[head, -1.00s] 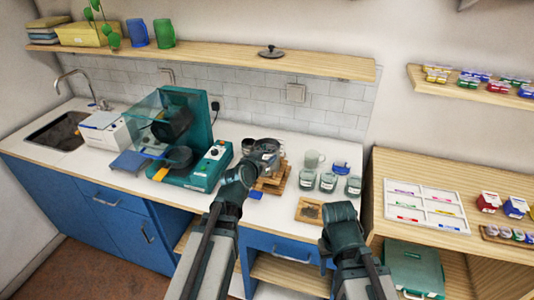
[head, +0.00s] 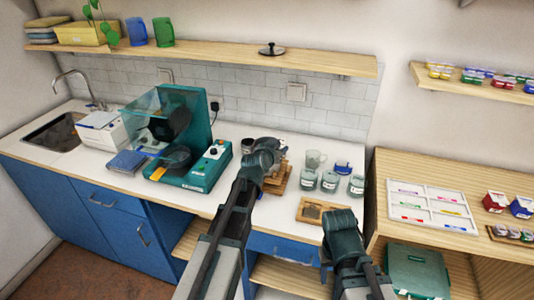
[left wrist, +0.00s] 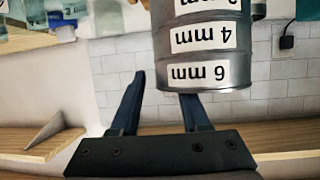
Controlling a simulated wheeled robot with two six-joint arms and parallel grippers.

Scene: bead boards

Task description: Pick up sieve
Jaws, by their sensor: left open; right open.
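The sieve stack (left wrist: 205,45) is a grey metal cylinder with white labels, among them 4 mm and 6 mm, upside down in the left wrist view. My left gripper (left wrist: 165,95) is open with nothing between its fingers. The stack is up and to the right of the finger gap, and its rim meets the right finger's tip; I cannot tell whether they touch. In the head view my left gripper (head: 270,146) is over the counter above a wooden stand (head: 278,181) and hides most of what is there. My right gripper (head: 340,218) is open and low at the counter's front edge.
Glass jars (head: 330,181) and a clear mug (head: 315,159) stand right of the left gripper. A wooden tray (head: 310,218) lies near the front edge. A teal machine (head: 195,160) stands to the left. A shelf (head: 230,59) runs above.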

